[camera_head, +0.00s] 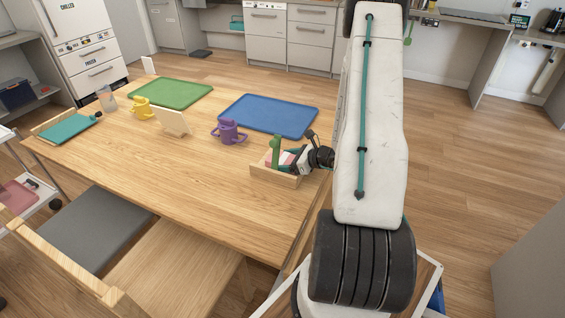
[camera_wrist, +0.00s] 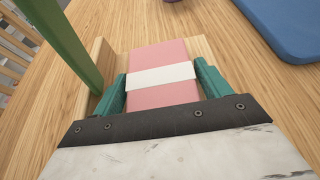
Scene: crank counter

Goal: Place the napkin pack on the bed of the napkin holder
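The napkin pack (camera_wrist: 158,60) is pink with a white band. The napkin holder (camera_head: 272,177) is a light wooden tray with low walls and an upright green arm (camera_head: 275,150), near the table's right edge. In the head view the pack (camera_head: 270,158) is partly hidden by my gripper (camera_head: 292,162). In the wrist view the pack lies within the holder's walls (camera_wrist: 101,55), the green arm (camera_wrist: 65,40) standing to its left. My gripper's teal fingers (camera_wrist: 162,88) press on both sides of the pack at the band. Whether its underside touches the bed is hidden.
A blue tray (camera_head: 268,115) lies behind the holder, and a purple mug (camera_head: 229,132) stands to the left. A small wooden stand (camera_head: 172,121), yellow mug (camera_head: 142,106) and green tray (camera_head: 170,94) are farther left. The table front (camera_head: 190,180) is clear.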

